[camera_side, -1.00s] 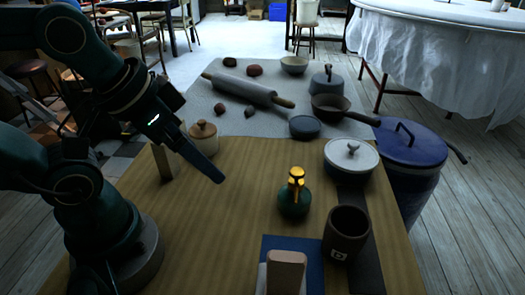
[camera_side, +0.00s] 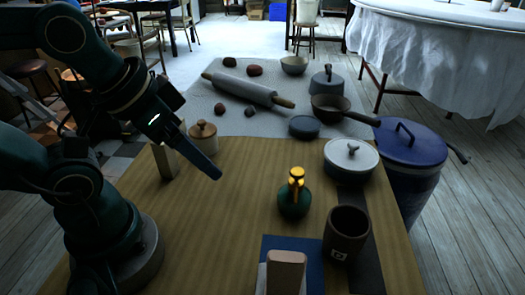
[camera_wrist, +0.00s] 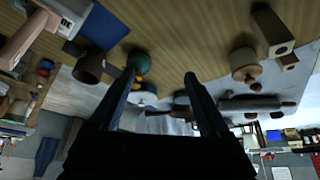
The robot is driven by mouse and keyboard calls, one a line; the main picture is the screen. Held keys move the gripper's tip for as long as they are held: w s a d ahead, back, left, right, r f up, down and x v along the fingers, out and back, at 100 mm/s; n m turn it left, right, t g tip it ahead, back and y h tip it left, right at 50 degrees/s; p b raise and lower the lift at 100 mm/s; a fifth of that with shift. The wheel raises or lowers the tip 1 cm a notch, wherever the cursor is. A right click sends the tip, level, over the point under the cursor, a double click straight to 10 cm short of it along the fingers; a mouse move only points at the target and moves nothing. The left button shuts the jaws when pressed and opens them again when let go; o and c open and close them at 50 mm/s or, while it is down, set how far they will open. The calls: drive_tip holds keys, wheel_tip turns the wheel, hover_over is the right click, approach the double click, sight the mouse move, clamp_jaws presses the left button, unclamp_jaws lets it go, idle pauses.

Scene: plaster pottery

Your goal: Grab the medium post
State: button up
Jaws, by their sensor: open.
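One pale post (camera_side: 168,162) stands upright on the wooden table, left of the lidded jar and partly behind my gripper. It also shows at the upper right of the wrist view (camera_wrist: 271,29), with a small hole in its end. The other post (camera_side: 286,272) is at the front edge, by the blue mat, and appears at the wrist view's left (camera_wrist: 26,38). My gripper (camera_side: 217,175) is above the table, right of the first post. In the wrist view its fingers (camera_wrist: 160,74) are apart and empty.
A lidded beige jar (camera_side: 203,140) stands close behind my gripper. A green bottle (camera_side: 293,200), a dark mug (camera_side: 346,232) and a white lidded pot (camera_side: 351,160) stand to the right. A rolling pin (camera_side: 240,88) lies behind. The table's middle is clear.

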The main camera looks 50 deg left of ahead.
wheel_tip(320, 180, up, 5)
drive_tip(key=m+g+y, duration=1.1)
drive_tip(key=g, duration=0.3)
hover_over(153, 149)
drive_tip(key=w+d, duration=0.1)
drive_tip(key=w, duration=0.2)
drive_tip(key=f, duration=1.4)
drive_tip(key=shift+w+d+f, duration=0.15)
drive_tip(key=shift+d+f, duration=0.05)
drive_tip(key=shift+a+f, duration=0.1)
drive_tip(key=shift+f, duration=0.2)
drive_tip(key=shift+x, duration=2.45)
clamp_jaws()
